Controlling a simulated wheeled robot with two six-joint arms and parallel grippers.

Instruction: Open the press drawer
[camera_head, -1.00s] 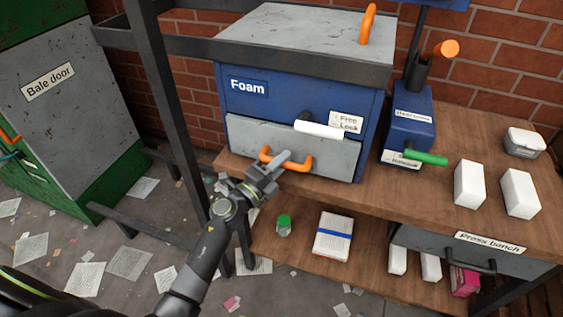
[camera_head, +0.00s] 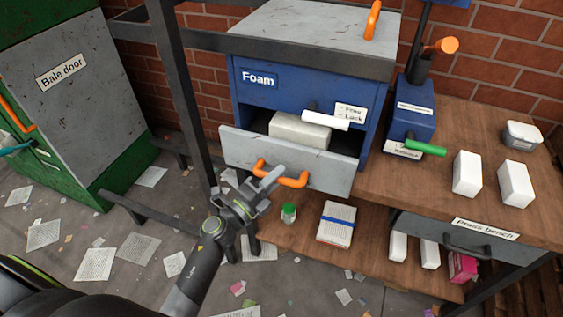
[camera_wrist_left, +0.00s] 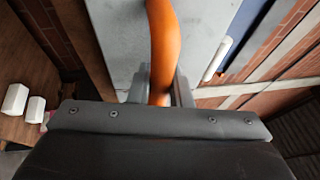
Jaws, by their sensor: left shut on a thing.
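The blue press box labelled Foam (camera_head: 300,88) stands on the wooden bench. Its grey drawer (camera_head: 228,147) is pulled partly out, and a pale foam block (camera_head: 300,131) shows inside it. My left gripper (camera_head: 268,181) is shut on the drawer's orange handle (camera_head: 292,182). In the left wrist view the orange handle (camera_wrist_left: 162,50) passes between the two fingers (camera_wrist_left: 160,90). A white lever (camera_head: 326,120) sticks out from the box front above the drawer, beside a small label whose text is hard to read. My right gripper is not in view.
A blue device with a green handle (camera_head: 426,148) and several white blocks (camera_head: 466,174) stand on the bench at right. Below are a green-capped jar (camera_head: 289,213) and a white packet with a blue band (camera_head: 336,224). A dark post (camera_head: 178,90) stands left of the box.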

